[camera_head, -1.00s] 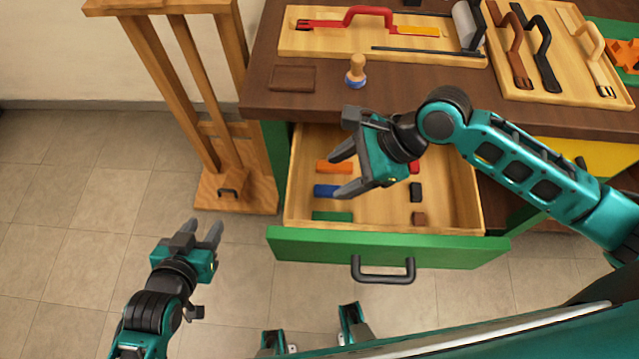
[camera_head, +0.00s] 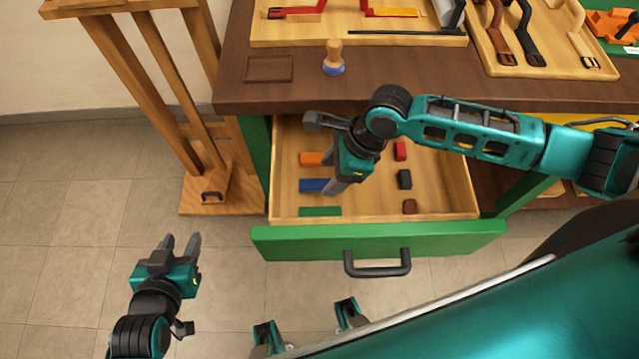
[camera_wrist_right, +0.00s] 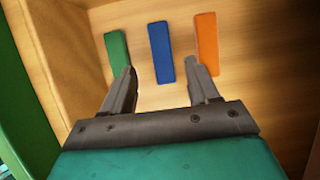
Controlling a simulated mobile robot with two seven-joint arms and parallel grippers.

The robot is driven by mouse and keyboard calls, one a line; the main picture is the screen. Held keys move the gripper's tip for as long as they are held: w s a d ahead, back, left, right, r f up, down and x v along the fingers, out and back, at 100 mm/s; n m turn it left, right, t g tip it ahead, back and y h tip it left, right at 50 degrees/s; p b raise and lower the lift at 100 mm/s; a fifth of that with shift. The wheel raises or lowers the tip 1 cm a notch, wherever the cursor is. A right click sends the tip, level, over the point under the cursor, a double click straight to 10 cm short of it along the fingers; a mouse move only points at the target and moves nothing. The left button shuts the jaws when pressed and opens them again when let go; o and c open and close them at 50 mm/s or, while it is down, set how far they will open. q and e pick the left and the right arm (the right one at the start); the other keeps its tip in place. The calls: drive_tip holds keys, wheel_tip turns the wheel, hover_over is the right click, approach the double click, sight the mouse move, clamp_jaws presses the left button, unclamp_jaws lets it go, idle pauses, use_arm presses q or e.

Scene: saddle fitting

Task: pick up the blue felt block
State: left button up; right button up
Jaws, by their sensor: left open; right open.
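The blue felt block (camera_head: 313,185) lies in the open drawer, between an orange block (camera_head: 312,159) and a green block (camera_head: 320,211). In the right wrist view the blue block (camera_wrist_right: 161,53) lies beyond and between my fingertips, with the green block (camera_wrist_right: 117,50) to its left and the orange block (camera_wrist_right: 207,42) to its right. My right gripper (camera_head: 340,190) is open and empty, above the drawer, and its fingers hide the block's right end in the head view. My left gripper (camera_head: 181,243) is open and empty over the floor at the left.
The green-fronted drawer (camera_head: 380,240) also holds a red block (camera_head: 400,150), a black block (camera_head: 404,179) and a brown block (camera_head: 409,206) on its right side. A wooden stand (camera_head: 205,190) is left of it. The bench top (camera_head: 290,95) overhangs the drawer's back.

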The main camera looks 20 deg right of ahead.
sight(322, 184)
drive_tip(key=b+x, duration=0.1)
drive_tip(key=x, duration=0.3)
drive_tip(key=shift+w+d, duration=0.1)
drive_tip(key=shift+c, duration=0.4)
clamp_jaws()
